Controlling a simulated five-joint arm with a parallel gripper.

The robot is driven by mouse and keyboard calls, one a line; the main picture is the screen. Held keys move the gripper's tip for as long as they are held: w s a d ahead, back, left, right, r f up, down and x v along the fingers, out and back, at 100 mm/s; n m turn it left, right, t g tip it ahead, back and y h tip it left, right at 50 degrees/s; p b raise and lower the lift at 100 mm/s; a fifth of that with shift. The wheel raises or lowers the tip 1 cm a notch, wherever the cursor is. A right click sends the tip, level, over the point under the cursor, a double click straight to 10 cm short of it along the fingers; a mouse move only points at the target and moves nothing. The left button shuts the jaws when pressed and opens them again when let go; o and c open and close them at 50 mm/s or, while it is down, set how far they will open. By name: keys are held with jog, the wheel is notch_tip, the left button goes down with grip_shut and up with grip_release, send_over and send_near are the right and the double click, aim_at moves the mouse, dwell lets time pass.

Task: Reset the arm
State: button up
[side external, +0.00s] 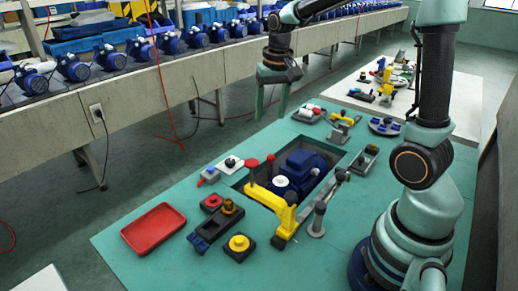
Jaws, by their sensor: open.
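My gripper (276,103) hangs above the far left part of the teal work table (110,245), fingers pointing down. Its fingers are apart and nothing shows between them. My arm reaches up from the right side of the table. Below and to the right of the gripper, a dark blue pump (308,166) sits in a recess in the table. A white round part (281,183) is at the pump's near left. A yellow clamp (272,205) with a red knob end stands along the recess's near left side.
A red tray (153,229) lies at the table's left. A grey post (318,219) stands right of the clamp. A conveyor of blue pumps (112,57) runs behind. A white table (455,100) stands at the far right.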

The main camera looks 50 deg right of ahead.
jog(key=s+a+r+n+t, duration=0.2)
jog(key=s+a+n, duration=0.1)
jog(key=s+a, duration=0.2)
jog(key=s+a+r+n+t, duration=0.2)
jog(key=s+a+n, duration=0.1)
jog(key=s, duration=0.3)
jog(key=shift+a+r, duration=0.25)
jog(key=shift+a, duration=0.6)
dwell(0.3)
